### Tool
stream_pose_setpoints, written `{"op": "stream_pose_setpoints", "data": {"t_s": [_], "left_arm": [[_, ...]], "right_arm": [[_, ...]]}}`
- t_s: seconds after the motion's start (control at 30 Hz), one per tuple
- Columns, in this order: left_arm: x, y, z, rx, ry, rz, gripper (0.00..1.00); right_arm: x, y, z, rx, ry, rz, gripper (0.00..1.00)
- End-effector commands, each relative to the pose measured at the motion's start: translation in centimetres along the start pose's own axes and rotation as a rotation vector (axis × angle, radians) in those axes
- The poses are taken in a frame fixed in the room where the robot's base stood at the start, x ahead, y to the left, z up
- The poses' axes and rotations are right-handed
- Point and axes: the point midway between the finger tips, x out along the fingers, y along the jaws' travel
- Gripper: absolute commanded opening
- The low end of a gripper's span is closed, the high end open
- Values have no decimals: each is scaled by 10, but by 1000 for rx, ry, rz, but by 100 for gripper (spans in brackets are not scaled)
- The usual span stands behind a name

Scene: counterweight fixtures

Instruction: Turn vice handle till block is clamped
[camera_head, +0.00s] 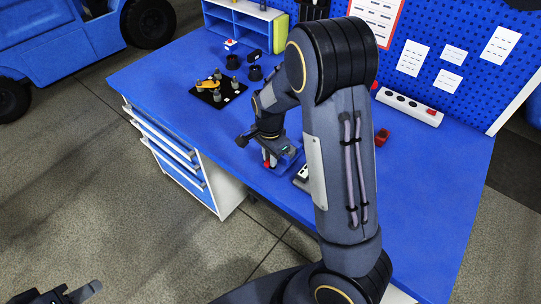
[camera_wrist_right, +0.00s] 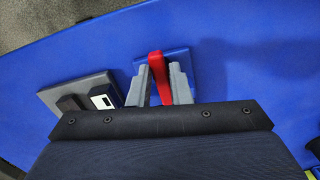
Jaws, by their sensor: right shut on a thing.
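The red handle (camera_wrist_right: 160,78) stands between the two grey fingers of my right gripper (camera_wrist_right: 160,82) in the right wrist view, and the gripper is shut on it. A blue plate (camera_wrist_right: 182,54) lies under the handle. In the head view my right gripper (camera_head: 270,158) is low over the near edge of the table, with a bit of red at its tips. I cannot clearly make out the vice jaws or the block, partly hidden by my arm and wrist. My left gripper (camera_head: 66,293) is at the bottom left, away from the table; its opening is unclear.
A grey plate with dark parts and a white-faced piece (camera_wrist_right: 103,101) lies left of the handle. On the blue table (camera_head: 440,190) are a black tray (camera_head: 217,91), dark cups, a power strip (camera_head: 408,107) and a red item (camera_head: 382,137). The right side of the table is clear.

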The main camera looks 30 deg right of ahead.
Motion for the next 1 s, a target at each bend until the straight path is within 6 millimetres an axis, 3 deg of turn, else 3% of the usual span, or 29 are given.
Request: {"op": "stream_pose_setpoints", "data": {"t_s": [0.57,0.6,0.73,1.0], "left_arm": [[0,0,0,0,0,0,36],[0,0,0,0,0,0,36],[0,0,0,0,0,0,36],[0,0,0,0,0,0,36]], "right_arm": [[-1,-4,3,-2,-3,-12,0],[-1,-4,3,-2,-3,-12,20],[-1,-4,3,-2,-3,-11,36],[-1,-2,2,-2,-2,-6,36]]}}
